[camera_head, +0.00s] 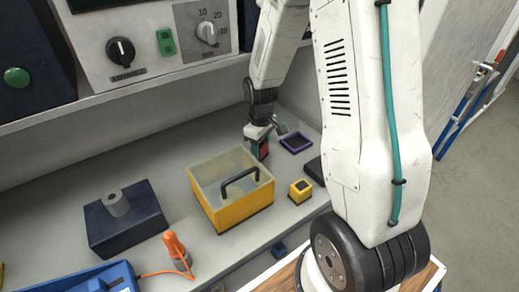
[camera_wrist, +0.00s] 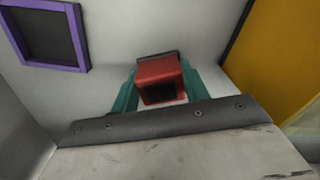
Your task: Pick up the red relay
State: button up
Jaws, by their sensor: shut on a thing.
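The red relay (camera_wrist: 158,70) is a small red block with a dark face, seen in the wrist view between the two green fingers of my gripper (camera_wrist: 158,88). The fingers are shut on its left and right sides. In the head view the relay (camera_head: 263,150) is a small red patch at the tip of my gripper (camera_head: 258,144), behind the yellow box. Part of it is hidden by the gripper. Whether it touches the grey bench top I cannot tell.
A purple-rimmed square (camera_head: 296,142) lies to the right. A small yellow block (camera_head: 300,191), a dark blue block (camera_head: 125,227) and an orange tool (camera_head: 176,247) stand nearer. A shelf (camera_head: 120,88) overhangs the back.

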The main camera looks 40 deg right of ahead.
aim_at(264, 144)
jog(key=shift+r, duration=0.6)
jog(key=shift+d+r, duration=0.3)
jog(key=shift+r, duration=0.3)
jog(key=shift+d+r, duration=0.3)
jog(key=shift+r, duration=0.3)
jog(key=d, duration=1.6)
jog(key=shift+d, duration=0.1)
jog(key=shift+d+r, duration=0.2)
jog(key=shift+d, duration=0.15)
jog(key=shift+r, duration=1.25)
jog(key=shift+a, duration=0.1)
